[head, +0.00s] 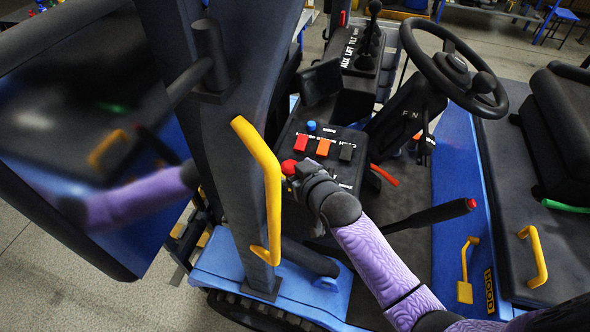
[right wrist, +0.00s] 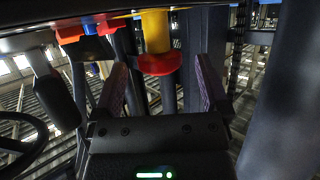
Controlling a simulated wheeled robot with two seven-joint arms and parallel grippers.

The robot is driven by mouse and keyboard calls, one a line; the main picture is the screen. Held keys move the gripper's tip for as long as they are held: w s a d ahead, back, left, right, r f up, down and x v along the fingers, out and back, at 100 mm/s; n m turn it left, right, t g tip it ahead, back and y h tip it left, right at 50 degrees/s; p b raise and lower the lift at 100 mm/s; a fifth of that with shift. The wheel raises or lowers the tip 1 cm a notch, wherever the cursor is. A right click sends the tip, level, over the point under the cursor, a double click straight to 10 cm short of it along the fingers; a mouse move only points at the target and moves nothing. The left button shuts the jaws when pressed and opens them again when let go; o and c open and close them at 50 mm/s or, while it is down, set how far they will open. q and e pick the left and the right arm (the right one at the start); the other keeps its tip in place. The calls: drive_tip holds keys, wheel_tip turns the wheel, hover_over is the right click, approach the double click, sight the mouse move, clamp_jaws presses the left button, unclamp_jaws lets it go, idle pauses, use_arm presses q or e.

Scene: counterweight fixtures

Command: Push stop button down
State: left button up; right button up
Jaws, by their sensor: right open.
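The stop button is a red round mushroom head (head: 289,167) at the near left corner of the dark control panel (head: 288,139). In the right wrist view the red button (right wrist: 160,64) sits on a yellow collar, between the two fingers in the picture. My right gripper (head: 297,172) is right beside the button in the head view and partly covers it. In the right wrist view its fingers (right wrist: 163,85) are apart with nothing held. Whether they touch the button I cannot tell. My left gripper is not in view.
A red rocker switch (head: 301,144), an orange one (head: 323,147), a black one (head: 346,152) and a blue knob (head: 311,126) share the panel. A dark post with a yellow grab handle (head: 268,185) stands close left of my gripper. A steering wheel (head: 455,68) is at upper right.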

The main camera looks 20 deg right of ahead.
clamp_jaws()
idle(0.3)
wheel_tip(320, 180, down, 2)
drive_tip(key=shift+f+b, duration=0.1)
drive_tip(key=shift+b, duration=0.45)
drive_tip(key=shift+c, duration=0.4)
unclamp_jaws()
drive_tip(key=shift+o, duration=0.4)
drive_tip(key=shift+r, duration=0.2)
